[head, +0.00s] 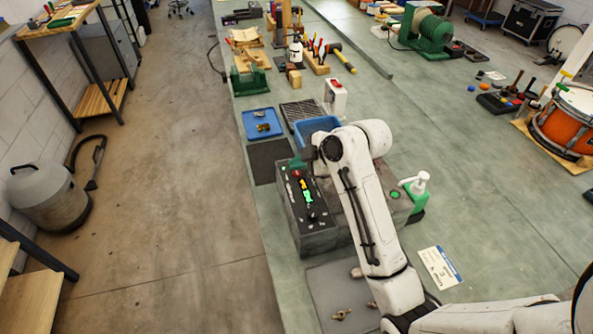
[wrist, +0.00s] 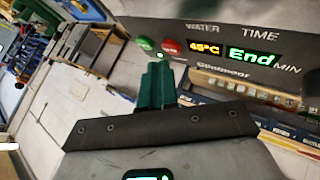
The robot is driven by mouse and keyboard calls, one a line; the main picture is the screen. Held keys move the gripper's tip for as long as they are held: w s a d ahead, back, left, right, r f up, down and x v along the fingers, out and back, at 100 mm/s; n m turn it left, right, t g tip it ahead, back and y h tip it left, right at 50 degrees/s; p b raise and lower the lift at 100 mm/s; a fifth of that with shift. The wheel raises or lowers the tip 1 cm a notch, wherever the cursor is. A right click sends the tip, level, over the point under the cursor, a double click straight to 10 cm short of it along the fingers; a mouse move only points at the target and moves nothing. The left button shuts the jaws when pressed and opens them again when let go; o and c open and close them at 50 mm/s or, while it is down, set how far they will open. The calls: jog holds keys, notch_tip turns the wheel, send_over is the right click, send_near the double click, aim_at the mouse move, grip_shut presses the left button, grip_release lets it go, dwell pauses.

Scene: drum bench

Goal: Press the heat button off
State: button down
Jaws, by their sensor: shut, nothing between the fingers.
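A grey machine (head: 318,240) with a black control panel (head: 313,215) stands on the green bench. In the wrist view the panel (wrist: 292,75) carries a green button (wrist: 145,44) and a red button (wrist: 171,46) side by side. Their labels are too small to read, so I cannot tell which is the heat button. A lit display (wrist: 205,48) beside them reads 45°C and End. My gripper (wrist: 157,68) is shut and empty, its dark green fingertips just short of the two buttons in the picture. In the head view my gripper (head: 298,163) is at the panel's far end.
A blue tub (head: 316,124) sits behind the machine, with a blue tray (head: 262,122) farther left. A grey mat (head: 325,283) with brass parts lies in front. The floor (head: 185,200) at left is open.

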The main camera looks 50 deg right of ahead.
aim_at(299, 174)
jog(key=shift+r+p, duration=2.6)
jog(key=shift+r, duration=0.4)
